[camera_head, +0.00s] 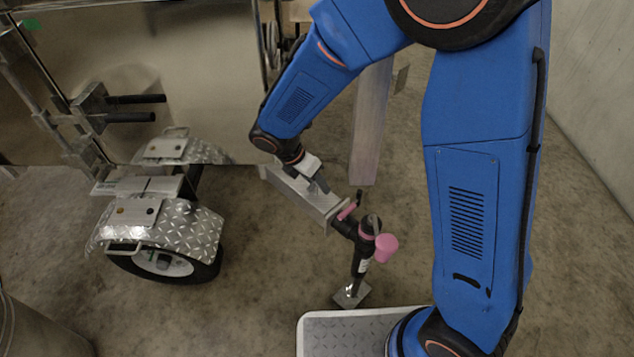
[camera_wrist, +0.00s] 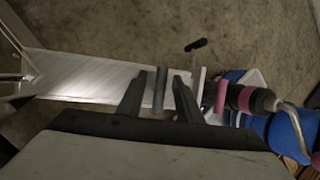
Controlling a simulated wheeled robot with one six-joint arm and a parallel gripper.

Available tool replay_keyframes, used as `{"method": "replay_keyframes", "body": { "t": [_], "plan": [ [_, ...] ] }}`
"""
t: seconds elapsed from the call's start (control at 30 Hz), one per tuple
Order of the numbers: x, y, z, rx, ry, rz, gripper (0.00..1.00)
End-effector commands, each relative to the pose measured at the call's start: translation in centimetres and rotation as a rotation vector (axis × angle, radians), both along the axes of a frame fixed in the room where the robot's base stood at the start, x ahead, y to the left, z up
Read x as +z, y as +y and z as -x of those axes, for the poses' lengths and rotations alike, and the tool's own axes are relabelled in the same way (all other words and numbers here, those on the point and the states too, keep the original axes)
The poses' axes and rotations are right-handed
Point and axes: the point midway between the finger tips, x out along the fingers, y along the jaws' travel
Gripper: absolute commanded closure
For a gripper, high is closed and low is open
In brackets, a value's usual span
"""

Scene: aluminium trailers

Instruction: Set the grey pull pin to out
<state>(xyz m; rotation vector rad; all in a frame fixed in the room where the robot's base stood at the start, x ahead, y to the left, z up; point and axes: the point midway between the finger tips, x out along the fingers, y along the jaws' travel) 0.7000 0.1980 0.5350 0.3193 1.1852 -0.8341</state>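The grey pull pin (camera_wrist: 160,88) is a short grey cylinder in the wrist view, standing over the trailer's aluminium beam. My gripper (camera_wrist: 158,84) has its two dark fingers apart, one on each side of the pin, with a visible gap on both sides. I see no contact between fingers and pin. In the head view my gripper (camera_head: 321,184) is at the far part of the arm, low over the aluminium beam (camera_head: 300,197). The pin itself cannot be made out there. The lower end of the pin is hidden in the wrist view.
A black jack (camera_head: 361,255) with a pink knob (camera_head: 386,247) and a pink bar (camera_head: 347,211) stands at the beam's near end, close to my gripper. A trailer wheel under a tread-plate fender (camera_head: 170,227) is at left. Concrete floor is clear between them.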

Motion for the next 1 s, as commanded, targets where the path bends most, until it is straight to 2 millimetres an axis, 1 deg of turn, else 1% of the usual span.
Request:
{"method": "replay_keyframes", "body": {
  "t": [0.13, 0.17, 0.2, 0.27, 0.3, 0.47, 0.53, 0.8, 0.87, 1.0],
  "plan": [
    [0.0, 0.0, 0.0, 0.000, 0.000, 0.000, 0.68],
    [0.0, 0.0, 0.0, 0.000, 0.000, 0.000, 0.72],
    [0.0, 0.0, 0.0, 0.000, 0.000, 0.000, 0.82],
    [0.0, 0.0, 0.0, 0.000, 0.000, 0.000, 0.96],
    [0.0, 0.0, 0.0, 0.000, 0.000, 0.000, 1.00],
    [0.1, 0.0, 0.0, 0.000, 0.000, 0.000, 1.00],
    [0.4, 0.0, 0.0, 0.000, -0.001, -0.001, 1.00],
    [3.6, 0.0, 0.0, 0.000, -0.002, -0.001, 1.00],
    [4.0, 0.0, 0.0, -0.001, -0.001, -0.001, 1.00],
    [4.0, 0.0, 0.0, 0.000, 0.000, 0.000, 1.00]
  ]
}}
